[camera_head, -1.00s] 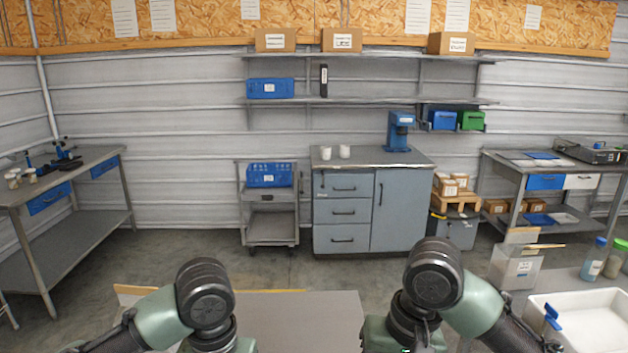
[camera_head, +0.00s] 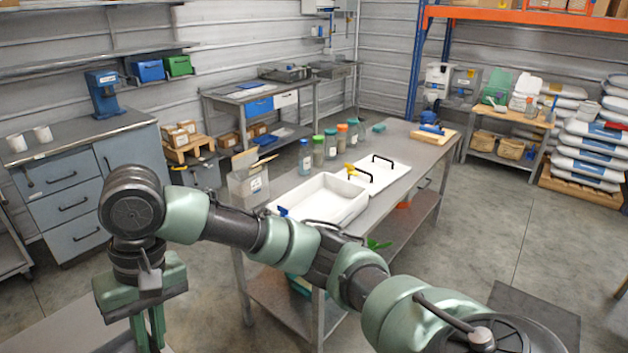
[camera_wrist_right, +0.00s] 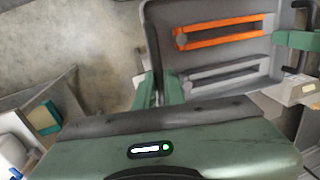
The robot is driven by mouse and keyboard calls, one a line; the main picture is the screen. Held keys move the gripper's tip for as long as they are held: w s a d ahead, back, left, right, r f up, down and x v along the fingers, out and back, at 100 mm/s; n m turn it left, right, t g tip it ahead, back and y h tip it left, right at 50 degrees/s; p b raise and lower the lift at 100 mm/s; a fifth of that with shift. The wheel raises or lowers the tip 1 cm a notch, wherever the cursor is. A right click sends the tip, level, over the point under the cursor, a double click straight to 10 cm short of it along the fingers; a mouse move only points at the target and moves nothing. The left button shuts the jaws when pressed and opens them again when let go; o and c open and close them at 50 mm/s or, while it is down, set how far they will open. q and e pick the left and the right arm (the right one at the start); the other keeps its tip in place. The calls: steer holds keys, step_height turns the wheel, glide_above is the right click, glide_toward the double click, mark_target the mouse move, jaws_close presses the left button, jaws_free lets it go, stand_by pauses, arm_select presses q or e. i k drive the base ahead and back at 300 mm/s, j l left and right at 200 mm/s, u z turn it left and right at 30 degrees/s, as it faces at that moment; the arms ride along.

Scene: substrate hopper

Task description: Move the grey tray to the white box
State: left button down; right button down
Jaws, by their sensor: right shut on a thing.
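The grey tray (camera_wrist_right: 222,15) fills the upper right of the right wrist view. It has one orange-rimmed slot and one grey slot in its floor. In the head view my right arm crosses the foreground, and the tray is out of sight. An open white box (camera_head: 345,213) stands on the steel table, partly behind my arm.
A grey cabinet (camera_head: 70,200) stands left. Sacks are stacked at the far right.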

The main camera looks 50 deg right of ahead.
mark_target(320, 213)
steer(key=i+l, duration=0.1)
steer(key=l, duration=0.45)
steer(key=i+l, duration=0.15)
steer(key=l, duration=0.45)
steer(key=i+l, duration=0.1)
steer(key=l, duration=0.45)
steer(key=i+l+u, duration=0.1)
steer(key=l, duration=0.5)
steer(key=i+l, duration=0.15)
steer(key=l, duration=0.4)
steer(key=i+l, duration=0.1)
steer(key=l, duration=0.5)
steer(key=i+l, duration=0.1)
steer(key=l, duration=0.5)
steer(key=i+l, duration=0.1)
steer(key=l, duration=0.45)
steer(key=u, duration=0.05)
